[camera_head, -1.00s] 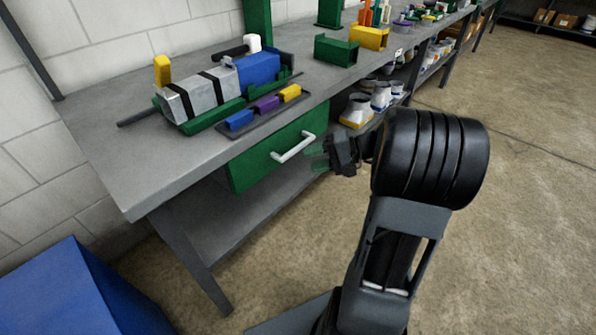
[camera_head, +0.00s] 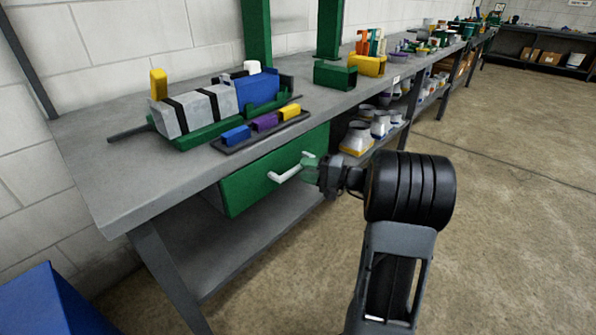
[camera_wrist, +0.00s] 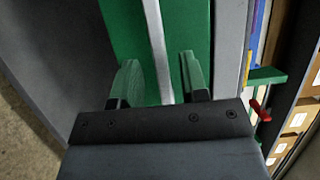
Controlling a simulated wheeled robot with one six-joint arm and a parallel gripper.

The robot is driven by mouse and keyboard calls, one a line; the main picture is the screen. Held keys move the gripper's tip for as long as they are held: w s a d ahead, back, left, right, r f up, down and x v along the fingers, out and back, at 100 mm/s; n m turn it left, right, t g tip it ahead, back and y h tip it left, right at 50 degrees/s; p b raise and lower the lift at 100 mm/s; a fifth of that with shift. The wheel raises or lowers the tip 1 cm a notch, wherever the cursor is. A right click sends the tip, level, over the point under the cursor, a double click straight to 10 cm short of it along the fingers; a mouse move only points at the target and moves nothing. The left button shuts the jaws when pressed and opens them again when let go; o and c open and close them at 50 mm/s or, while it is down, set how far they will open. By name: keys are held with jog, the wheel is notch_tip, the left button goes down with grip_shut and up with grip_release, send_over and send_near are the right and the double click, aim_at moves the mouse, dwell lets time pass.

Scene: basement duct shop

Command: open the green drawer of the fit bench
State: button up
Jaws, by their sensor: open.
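The green drawer (camera_head: 247,188) hangs under the near part of the fit bench (camera_head: 95,185), with a white bar handle (camera_head: 287,174) across its front. In the wrist view the green front (camera_wrist: 126,30) fills the middle and the handle (camera_wrist: 157,45) runs up the picture. My gripper (camera_head: 310,165) is at the right end of the handle. Its two green fingers (camera_wrist: 160,82) are apart, one on each side of the white bar in that view. Whether they touch the bar or the drawer front I cannot tell.
On the bench top stand a strapped grey and blue duct piece (camera_head: 205,105) and a tray (camera_head: 240,145) of coloured blocks. A lower shelf (camera_head: 245,245) runs below the drawer. A blue box (camera_head: 40,305) is at the lower left. Floor (camera_head: 500,250) to the right is clear.

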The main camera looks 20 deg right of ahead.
aim_at(300, 169)
jog(key=shift+x, duration=1.6)
grip_shut()
